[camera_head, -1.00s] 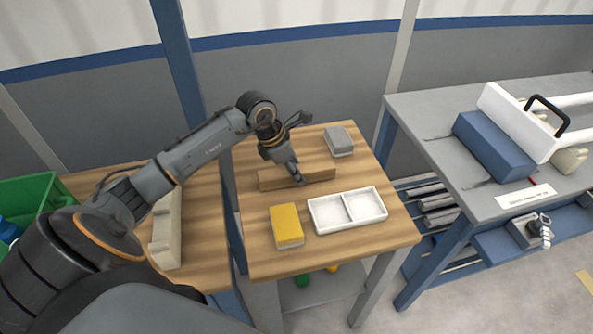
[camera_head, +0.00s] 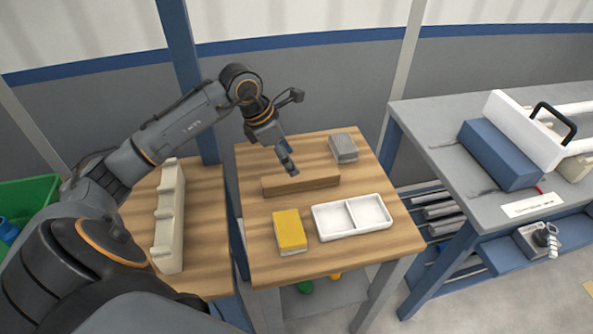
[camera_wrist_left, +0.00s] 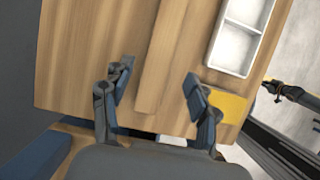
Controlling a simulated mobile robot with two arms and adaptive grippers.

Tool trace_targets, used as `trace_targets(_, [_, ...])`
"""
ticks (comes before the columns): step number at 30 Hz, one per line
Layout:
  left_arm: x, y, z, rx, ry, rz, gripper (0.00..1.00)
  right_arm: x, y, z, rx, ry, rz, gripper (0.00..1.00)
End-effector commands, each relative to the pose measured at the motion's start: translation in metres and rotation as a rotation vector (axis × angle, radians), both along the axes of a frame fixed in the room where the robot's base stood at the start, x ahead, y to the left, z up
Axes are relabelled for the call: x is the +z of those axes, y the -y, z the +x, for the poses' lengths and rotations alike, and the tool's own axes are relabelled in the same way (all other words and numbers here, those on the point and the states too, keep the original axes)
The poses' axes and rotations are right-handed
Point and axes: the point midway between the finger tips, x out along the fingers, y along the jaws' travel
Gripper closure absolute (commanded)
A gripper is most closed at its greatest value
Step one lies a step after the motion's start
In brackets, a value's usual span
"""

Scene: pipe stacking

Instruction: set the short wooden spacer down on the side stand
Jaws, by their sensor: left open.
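The short wooden spacer (camera_head: 301,181) lies flat on the wooden top of the side stand (camera_head: 355,262), toward its back. It also shows in the left wrist view (camera_wrist_left: 170,60) as a long strip running between my fingers. My left gripper (camera_head: 288,164) is just above the spacer, its fingers apart and empty. In the left wrist view its open fingertips (camera_wrist_left: 158,77) are on either side of the spacer, clear of it. A dark arm end (camera_wrist_left: 290,93) at the right of the wrist view may be my right one; its jaws are unclear.
On the stand are a yellow sponge-like block (camera_head: 290,231), a white two-part tray (camera_head: 352,217) and a grey block (camera_head: 343,148). A cream notched rack (camera_head: 170,215) is on the left bench. A grey workbench (camera_head: 440,140) with a blue block stands at right.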

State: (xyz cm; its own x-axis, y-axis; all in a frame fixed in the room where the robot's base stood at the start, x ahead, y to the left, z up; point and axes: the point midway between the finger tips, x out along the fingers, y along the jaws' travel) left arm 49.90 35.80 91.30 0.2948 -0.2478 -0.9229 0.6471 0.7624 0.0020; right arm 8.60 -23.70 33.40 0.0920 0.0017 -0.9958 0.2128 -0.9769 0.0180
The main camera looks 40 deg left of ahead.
Motion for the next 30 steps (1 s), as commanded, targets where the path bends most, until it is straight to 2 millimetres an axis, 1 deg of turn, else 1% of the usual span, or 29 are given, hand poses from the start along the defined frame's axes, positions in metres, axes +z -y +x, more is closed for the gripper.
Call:
trace_targets(1, [0.008,-0.003,-0.003,-0.001,0.002,0.004,0.4,-0.002,0.0,0.0,0.0,0.0,0.0,1.0])
trace_targets(3, [0.019,-0.006,-0.006,-0.001,0.002,0.003,0.4,-0.003,0.0,0.0,0.0,0.0,0.0,1.0])
trace_targets(7, [0.031,-0.009,-0.01,-0.001,0.001,0.001,0.4,-0.004,0.0,0.0,0.0,0.0,0.0,1.0])
trace_targets(12, [0.036,-0.009,-0.012,-0.001,-0.001,0.001,0.4,-0.004,0.0,0.0,0.0,0.0,0.0,1.0])
trace_targets(26, [0.036,-0.009,-0.012,-0.001,-0.001,0.0,0.4,-0.003,-0.001,0.0,0.0,0.0,0.002,1.0])
trace_targets(28, [0.04,-0.009,-0.012,-0.001,0.0,0.0,0.4,0.0,-0.002,0.0,0.0,0.001,0.002,1.0])
trace_targets(30, [0.05,-0.009,-0.012,-0.001,0.0,0.0,0.4,0.01,-0.003,0.0,-0.001,0.0,0.003,1.0])
